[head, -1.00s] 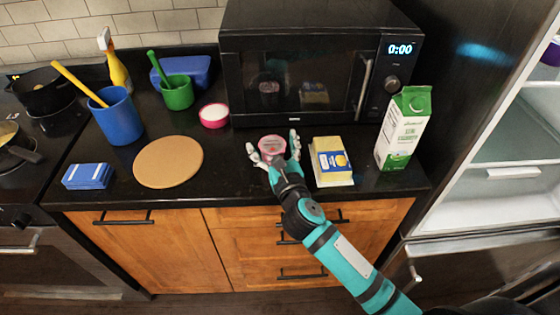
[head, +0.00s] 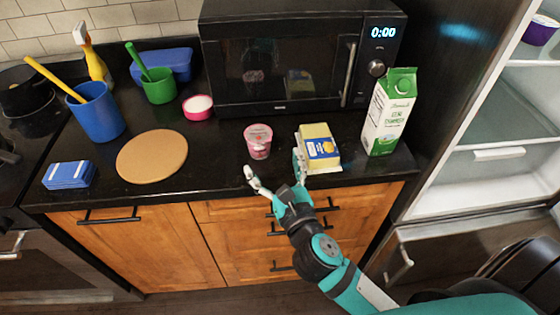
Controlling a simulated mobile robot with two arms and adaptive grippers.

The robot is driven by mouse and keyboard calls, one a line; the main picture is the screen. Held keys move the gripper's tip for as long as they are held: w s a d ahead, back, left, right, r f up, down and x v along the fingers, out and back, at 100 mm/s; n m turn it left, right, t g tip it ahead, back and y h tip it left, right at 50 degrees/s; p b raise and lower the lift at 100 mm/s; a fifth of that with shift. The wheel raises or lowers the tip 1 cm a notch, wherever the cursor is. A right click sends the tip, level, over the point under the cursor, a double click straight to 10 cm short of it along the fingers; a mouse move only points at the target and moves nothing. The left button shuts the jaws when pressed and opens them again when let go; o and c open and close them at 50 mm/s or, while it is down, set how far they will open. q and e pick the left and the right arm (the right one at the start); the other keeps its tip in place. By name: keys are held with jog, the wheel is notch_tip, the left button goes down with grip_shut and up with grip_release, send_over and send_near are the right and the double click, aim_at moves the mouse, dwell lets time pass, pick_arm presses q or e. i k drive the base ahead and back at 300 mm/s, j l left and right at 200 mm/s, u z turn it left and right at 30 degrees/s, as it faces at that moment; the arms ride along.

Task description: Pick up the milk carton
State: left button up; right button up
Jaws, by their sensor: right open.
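The milk carton (head: 389,112) is white and green with a green gabled top. It stands upright on the dark counter at the right, in front of the microwave's right end. My right gripper (head: 274,174) is open and empty at the counter's front edge, left of the carton and apart from it. One of its fingers is close to the left side of the butter package (head: 319,147); I cannot tell if they touch. My left gripper is not in view.
A pink yogurt cup (head: 258,141) stands just beyond my right gripper. The butter package lies between gripper and carton. The microwave (head: 290,65) is behind. A round board (head: 152,156), blue box (head: 69,175) and blue cup (head: 96,112) are left. An open fridge (head: 500,120) is at right.

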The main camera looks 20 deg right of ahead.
aim_at(394, 97)
jog(key=z, duration=1.4)
